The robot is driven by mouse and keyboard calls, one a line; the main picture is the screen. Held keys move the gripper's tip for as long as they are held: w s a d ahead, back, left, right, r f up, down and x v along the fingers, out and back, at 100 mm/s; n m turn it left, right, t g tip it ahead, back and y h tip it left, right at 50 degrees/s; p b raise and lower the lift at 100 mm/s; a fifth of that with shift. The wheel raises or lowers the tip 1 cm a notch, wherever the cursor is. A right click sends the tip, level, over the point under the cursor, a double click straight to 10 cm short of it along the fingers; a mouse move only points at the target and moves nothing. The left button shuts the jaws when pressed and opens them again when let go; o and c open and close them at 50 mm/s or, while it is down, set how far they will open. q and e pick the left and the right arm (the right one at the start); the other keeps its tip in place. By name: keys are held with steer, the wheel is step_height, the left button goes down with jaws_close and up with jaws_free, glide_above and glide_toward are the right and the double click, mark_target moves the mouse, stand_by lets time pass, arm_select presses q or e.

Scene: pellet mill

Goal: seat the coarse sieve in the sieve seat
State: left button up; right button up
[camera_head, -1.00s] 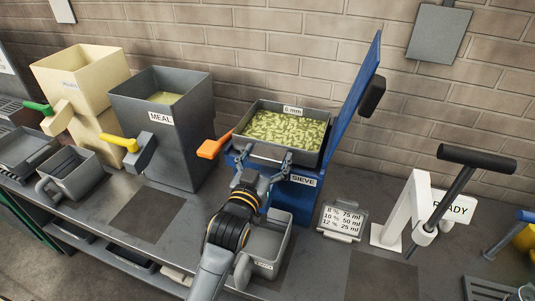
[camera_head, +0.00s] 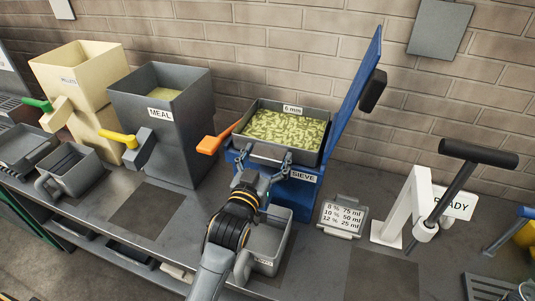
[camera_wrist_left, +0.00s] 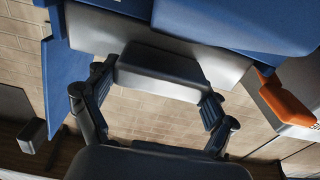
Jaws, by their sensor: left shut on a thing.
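The coarse sieve (camera_head: 265,150) is a grey rectangular tray marked "6 mm", full of green pellets. It sits level at the top of the blue sieve seat (camera_head: 295,196), which bears a "SIEVE" label. I cannot tell whether it rests fully down. My left gripper (camera_head: 264,160) is at the sieve's front side, shut on its grey handle. In the left wrist view the handle (camera_wrist_left: 160,72) lies between the two fingers, with blue parts of the seat above. The handle is mostly hidden in the head view. My right gripper is not in view.
A blue upright panel (camera_head: 358,85) stands right of the sieve, an orange lever (camera_head: 210,145) left. A grey bin (camera_head: 268,243) stands below the seat. The meal hopper (camera_head: 165,140) is left; a measure card (camera_head: 342,217) and white lever stand (camera_head: 400,213) are right.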

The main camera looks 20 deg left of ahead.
arm_select(q)
steer(key=shift+r, duration=0.2)
stand_by(0.4)
steer(key=o, duration=1.7)
steer(key=shift+s+f, duration=0.1)
steer(key=shift+f, duration=0.3)
steer(key=shift+r, duration=0.15)
